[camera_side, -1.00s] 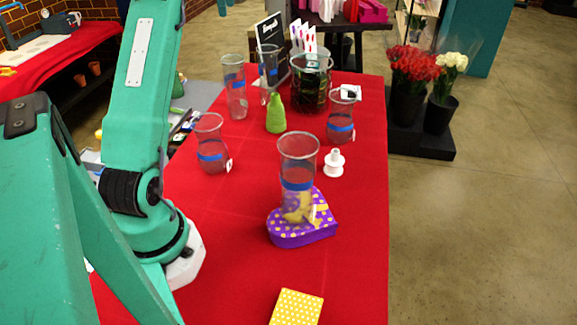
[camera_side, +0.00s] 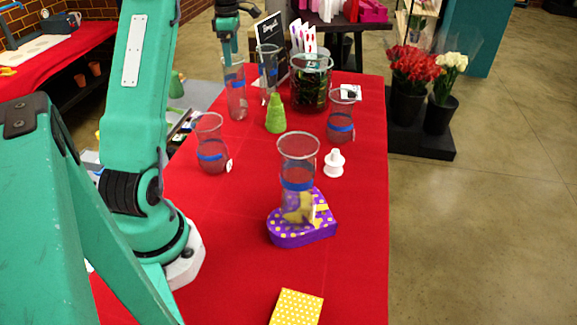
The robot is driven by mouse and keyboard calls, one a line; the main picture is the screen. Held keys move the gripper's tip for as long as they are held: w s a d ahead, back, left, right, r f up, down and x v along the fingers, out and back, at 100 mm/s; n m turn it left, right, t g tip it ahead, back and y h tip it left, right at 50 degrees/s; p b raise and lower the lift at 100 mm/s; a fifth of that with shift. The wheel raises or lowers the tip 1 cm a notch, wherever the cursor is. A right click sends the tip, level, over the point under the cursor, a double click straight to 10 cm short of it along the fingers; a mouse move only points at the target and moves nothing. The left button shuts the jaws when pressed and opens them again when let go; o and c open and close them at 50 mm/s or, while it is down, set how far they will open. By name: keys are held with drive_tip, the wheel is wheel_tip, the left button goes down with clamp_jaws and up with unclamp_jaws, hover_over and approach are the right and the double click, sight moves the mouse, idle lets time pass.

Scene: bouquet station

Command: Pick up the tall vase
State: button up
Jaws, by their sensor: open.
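Several clear glass vases with blue bands stand on the red table. Two are tall and slim, at the back: a left one (camera_side: 236,100) and one (camera_side: 267,75) just right of and behind it. I cannot tell for certain which is the task's tall vase. My gripper (camera_side: 228,52) points down at the left slim vase's rim, open, its fingers at or just above the mouth. Whether a finger is inside, outside or behind the rim is unclear at this size. Both slim vases stand upright.
Close by are a green cone-shaped thing (camera_side: 275,115), a wide vase with dark greenery (camera_side: 311,85), and flared vases at left (camera_side: 210,150) and right (camera_side: 340,125).

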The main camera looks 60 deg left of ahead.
sight(234, 74)
drive_tip(key=shift+f, duration=1.35)
drive_tip(key=shift+f, duration=0.1)
drive_tip(key=shift+f, duration=2.45)
drive_tip(key=shift+c, duration=0.2)
drive_tip(key=shift+w, duration=0.1)
clamp_jaws()
